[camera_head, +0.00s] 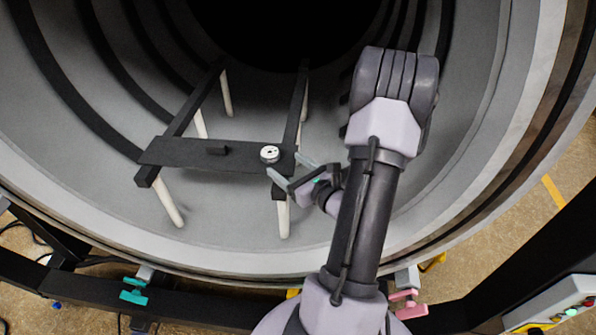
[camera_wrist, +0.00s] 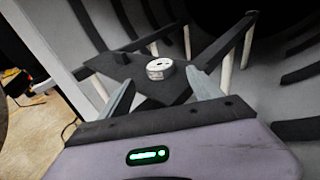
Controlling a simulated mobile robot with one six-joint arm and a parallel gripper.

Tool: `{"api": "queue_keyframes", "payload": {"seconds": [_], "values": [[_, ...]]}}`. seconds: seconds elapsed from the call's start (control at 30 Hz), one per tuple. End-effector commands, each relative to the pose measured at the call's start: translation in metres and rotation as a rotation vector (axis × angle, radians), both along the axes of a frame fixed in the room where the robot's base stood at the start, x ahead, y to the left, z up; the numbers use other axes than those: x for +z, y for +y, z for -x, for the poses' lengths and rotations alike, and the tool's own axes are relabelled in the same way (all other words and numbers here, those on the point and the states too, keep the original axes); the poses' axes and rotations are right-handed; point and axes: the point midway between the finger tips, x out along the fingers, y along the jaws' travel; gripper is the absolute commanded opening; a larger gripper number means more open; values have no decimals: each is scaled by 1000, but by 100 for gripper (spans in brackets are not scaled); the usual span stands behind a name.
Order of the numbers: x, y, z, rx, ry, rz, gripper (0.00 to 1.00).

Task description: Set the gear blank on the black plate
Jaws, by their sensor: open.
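The gear blank (camera_head: 269,154) is a small silvery disc with a hole in its middle. It rests flat on the right part of the black plate (camera_head: 240,160), which lies across two dark rails inside the furnace. My gripper (camera_head: 291,168) is open, just right of the gear blank, with nothing between its fingers. In the wrist view the gear blank (camera_wrist: 159,68) sits on the plate (camera_wrist: 160,92) beyond and between my two spread finger tips (camera_wrist: 158,92). The gear blank appears apart from both fingers.
A small dark block (camera_head: 217,150) stands on the plate left of the gear blank. The rails (camera_head: 188,108) rest on pale posts (camera_head: 168,203). The curved furnace wall (camera_head: 90,180) surrounds them. Teal (camera_head: 134,290) and pink (camera_head: 408,306) clamps sit outside the front rim.

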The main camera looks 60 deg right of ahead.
Motion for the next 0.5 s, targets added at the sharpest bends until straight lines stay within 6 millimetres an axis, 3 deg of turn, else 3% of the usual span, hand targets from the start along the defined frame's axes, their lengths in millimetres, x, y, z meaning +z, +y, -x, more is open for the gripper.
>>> {"api": "queue_keyframes", "payload": {"seconds": [0.2, 0.37, 0.5], "values": [[7, 12, 40, -4, 1, -2, 74], [8, 16, 50, -1, -1, 0, 74], [11, 21, 46, 22, 0, 8, 74]]}}
